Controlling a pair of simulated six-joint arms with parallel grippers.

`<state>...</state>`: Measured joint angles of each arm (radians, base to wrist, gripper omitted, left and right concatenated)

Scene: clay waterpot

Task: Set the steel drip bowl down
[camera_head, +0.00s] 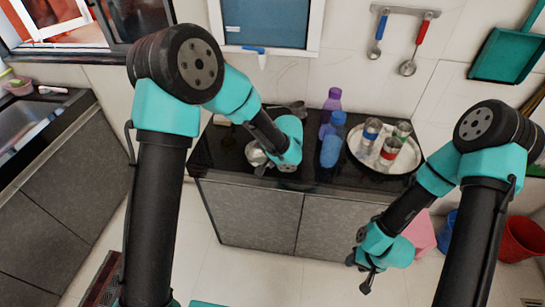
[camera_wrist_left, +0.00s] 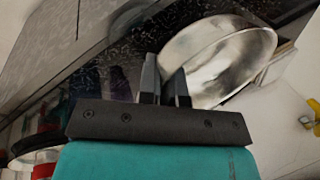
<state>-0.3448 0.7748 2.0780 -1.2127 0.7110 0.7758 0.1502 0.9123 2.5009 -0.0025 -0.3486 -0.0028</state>
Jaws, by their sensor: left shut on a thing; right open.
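The steel drip bowl (camera_wrist_left: 222,62) is a round, shiny, open bowl, seen tilted in the left wrist view. In the head view part of the bowl (camera_head: 254,155) shows at the left part of the black counter top; my arm hides the rest. My left gripper (camera_wrist_left: 167,78) is shut on the bowl's rim. It also shows in the head view (camera_head: 263,166), low over the counter. I cannot tell whether the bowl touches the counter. My right gripper (camera_head: 359,272) is open and empty, in front of the cabinet and below counter height.
A purple bottle (camera_head: 332,99) and a blue bottle (camera_head: 331,147) stand right of my left gripper. A round steel tray (camera_head: 357,154) with several glasses is further right. More metal ware (camera_head: 297,107) lies behind my left arm. The counter's front edge is close.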

